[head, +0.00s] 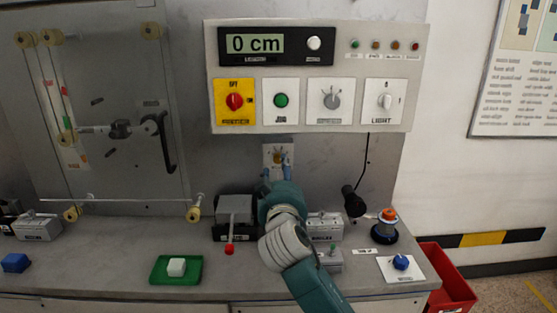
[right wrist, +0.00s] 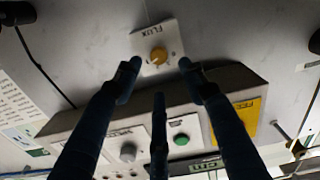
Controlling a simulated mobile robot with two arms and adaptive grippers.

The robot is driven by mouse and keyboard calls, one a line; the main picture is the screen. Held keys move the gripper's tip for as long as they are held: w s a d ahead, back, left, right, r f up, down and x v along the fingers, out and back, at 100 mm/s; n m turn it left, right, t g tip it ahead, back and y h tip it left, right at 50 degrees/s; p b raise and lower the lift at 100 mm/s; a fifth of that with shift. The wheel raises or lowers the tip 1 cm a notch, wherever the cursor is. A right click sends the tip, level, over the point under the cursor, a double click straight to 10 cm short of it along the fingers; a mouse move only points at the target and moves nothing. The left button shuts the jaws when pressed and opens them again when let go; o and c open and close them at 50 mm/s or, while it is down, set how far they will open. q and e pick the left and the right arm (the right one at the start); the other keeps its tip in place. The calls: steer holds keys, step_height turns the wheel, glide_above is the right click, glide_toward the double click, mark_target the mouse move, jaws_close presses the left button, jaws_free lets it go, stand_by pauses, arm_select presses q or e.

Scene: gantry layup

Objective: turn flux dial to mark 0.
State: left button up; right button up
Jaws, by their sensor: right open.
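The flux dial is an orange knob (right wrist: 159,55) on a small white plate (right wrist: 156,44) marked FLUX, fixed to the upright grey wall panel. In the head view the dial (head: 278,158) sits just below the big control panel and is partly hidden by my fingers. My right gripper (head: 277,168) is in front of it. In the right wrist view my right gripper (right wrist: 160,66) is open, with two blue fingertips on either side of the knob and a third finger below. Whether they touch it, I cannot tell. The mark it points at is too small to read. My left gripper is out of view.
The control panel (head: 310,58) juts out above the dial, with a "0 cm" display, red, green and grey controls and a light switch. A grey box with a red-tipped lever (head: 234,211) and a black-based orange button (head: 386,226) stand on the bench.

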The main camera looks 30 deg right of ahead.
mark_target(278, 160)
steer(key=x, duration=0.4)
steer(key=shift+s+f, duration=0.1)
steer(key=shift+p+x, duration=0.4)
steer(key=shift+x, duration=0.75)
steer(key=shift+c, duration=0.8)
jaws_close()
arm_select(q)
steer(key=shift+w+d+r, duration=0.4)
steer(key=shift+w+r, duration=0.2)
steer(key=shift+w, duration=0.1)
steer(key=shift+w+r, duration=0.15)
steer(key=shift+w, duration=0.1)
